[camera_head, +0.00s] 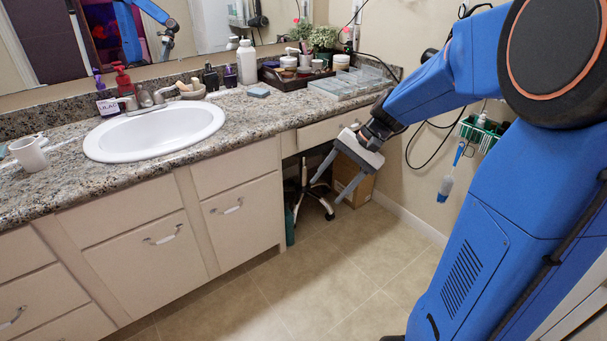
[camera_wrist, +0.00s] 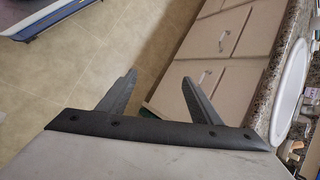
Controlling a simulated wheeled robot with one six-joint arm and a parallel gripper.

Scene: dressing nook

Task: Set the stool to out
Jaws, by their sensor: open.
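The stool (camera_head: 328,206) stands in the knee space under the counter in the head view. Its dark wheeled base and part of its stem show; its seat is hidden behind the counter and my gripper. My gripper (camera_head: 329,188) is open and empty, in front of the knee space, with its fingers pointing down and to the left. I cannot tell from this view how far it is from the stool. In the wrist view my gripper's two fingers (camera_wrist: 158,80) are spread over bare floor and cabinet fronts, and the stool does not show there.
A granite counter (camera_head: 60,190) with a white sink (camera_head: 157,131) runs along the wall above cabinets. A cardboard box (camera_head: 354,183) stands beside the stool under the counter. A wall rack (camera_head: 478,133) and a hanging brush (camera_head: 446,187) are at right. The tiled floor (camera_head: 290,280) in front is clear.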

